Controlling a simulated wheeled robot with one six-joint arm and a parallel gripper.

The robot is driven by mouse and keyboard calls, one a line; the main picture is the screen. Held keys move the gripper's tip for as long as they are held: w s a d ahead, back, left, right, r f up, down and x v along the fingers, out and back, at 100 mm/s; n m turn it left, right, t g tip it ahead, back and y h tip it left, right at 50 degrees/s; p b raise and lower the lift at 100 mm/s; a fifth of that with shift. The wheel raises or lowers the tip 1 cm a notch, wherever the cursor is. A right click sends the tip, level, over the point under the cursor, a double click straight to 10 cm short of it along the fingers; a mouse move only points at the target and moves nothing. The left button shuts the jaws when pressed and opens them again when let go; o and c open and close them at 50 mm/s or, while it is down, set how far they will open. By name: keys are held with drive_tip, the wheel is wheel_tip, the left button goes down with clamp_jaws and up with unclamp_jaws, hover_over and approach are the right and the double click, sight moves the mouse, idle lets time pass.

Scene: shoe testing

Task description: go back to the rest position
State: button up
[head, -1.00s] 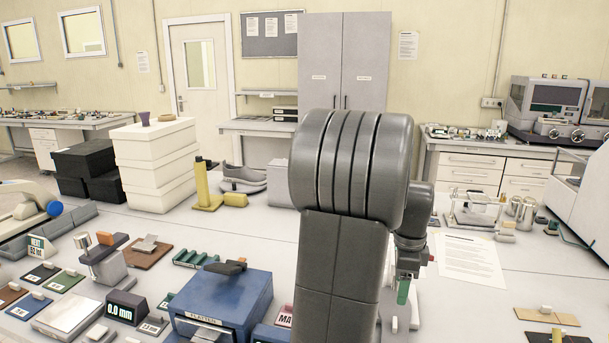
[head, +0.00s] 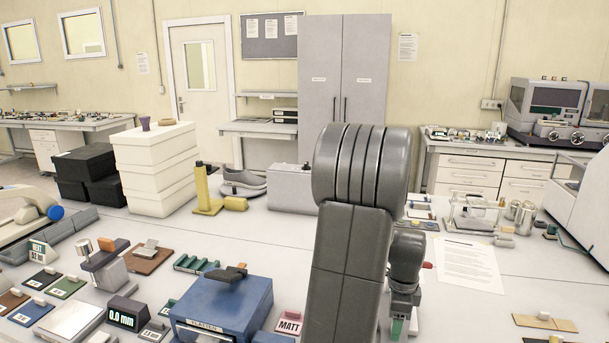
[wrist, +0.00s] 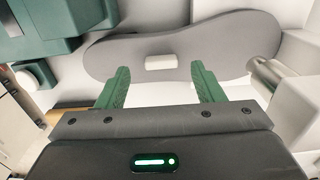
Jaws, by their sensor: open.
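My gripper (wrist: 160,88) has two green fingers that stand apart with nothing between them in the wrist view. Beyond the fingertips lies a grey sole-shaped piece (wrist: 220,45) with a small white block (wrist: 161,62) on it. The fingers do not hold the block. In the head view my grey arm rises in the middle, and my gripper (head: 397,328) hangs low behind it at the bottom edge, mostly hidden.
A blue platen box (head: 235,310) stands to the left of my arm. A "MATT" tag (head: 289,322) lies between them. A printed sheet (head: 468,264) lies to the right.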

drive_tip(key=s+a, duration=0.1)
drive_tip(key=s, duration=0.3)
drive_tip(key=s+a+b, duration=0.1)
drive_tip(key=s, duration=0.3)
drive_tip(key=s+a, duration=0.1)
drive_tip(key=s, duration=0.3)
drive_tip(key=shift+f, duration=0.15)
drive_tip(key=shift+s+a, duration=0.1)
drive_tip(key=shift+s, duration=0.1)
drive_tip(key=shift+r, duration=0.2)
